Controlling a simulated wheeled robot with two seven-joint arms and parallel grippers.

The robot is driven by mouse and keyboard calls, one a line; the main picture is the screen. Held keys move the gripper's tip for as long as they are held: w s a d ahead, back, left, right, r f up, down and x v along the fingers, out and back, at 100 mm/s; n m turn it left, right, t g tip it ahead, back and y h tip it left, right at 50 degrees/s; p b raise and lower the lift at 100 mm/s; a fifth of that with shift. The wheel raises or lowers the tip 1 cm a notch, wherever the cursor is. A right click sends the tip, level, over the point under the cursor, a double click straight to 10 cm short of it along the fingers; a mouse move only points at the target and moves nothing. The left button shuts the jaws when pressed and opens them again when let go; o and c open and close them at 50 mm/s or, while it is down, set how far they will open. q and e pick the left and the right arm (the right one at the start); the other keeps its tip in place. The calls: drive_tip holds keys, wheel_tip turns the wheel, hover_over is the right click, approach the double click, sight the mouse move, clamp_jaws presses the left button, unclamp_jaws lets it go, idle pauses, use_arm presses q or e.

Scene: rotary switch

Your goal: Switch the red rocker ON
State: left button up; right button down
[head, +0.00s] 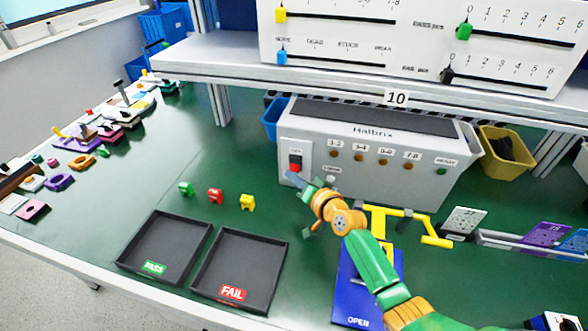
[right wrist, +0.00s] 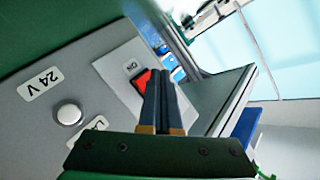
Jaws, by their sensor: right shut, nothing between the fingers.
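The red rocker (head: 295,161) sits on a pale plate at the left end of the grey Halbrix box's front. In the right wrist view the rocker (right wrist: 141,81) shows red and black beside an ON label, partly hidden behind my fingers. My right gripper (head: 293,178) is just below and in front of the rocker. Its two fingers (right wrist: 163,76) are together with nothing between them, and overlap the rocker's edge in the wrist view. I cannot tell whether they touch it. My left gripper is not in view.
A round white button (right wrist: 69,114) is near the rocker. A shelf (head: 220,58) overhangs the box (head: 380,165). Black PASS (head: 165,215) and FAIL (head: 285,243) trays lie front left, with small coloured blocks behind. A yellow-handled tool (head: 430,228) lies right of my arm.

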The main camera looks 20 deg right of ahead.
idle(0.5)
drive_tip(key=shift+w+d+f+b, duration=0.1)
drive_tip(key=shift+w+d+b, duration=0.15)
drive_tip(key=shift+w+b, duration=0.15)
drive_tip(key=shift+w+d+b, duration=0.2)
drive_tip(key=shift+w+b, duration=0.05)
drive_tip(key=shift+b, duration=0.1)
idle(0.6)
drive_tip(key=shift+s+a+p, duration=0.45)
drive_tip(key=shift+s+p, duration=0.25)
drive_tip(key=shift+p, duration=0.15)
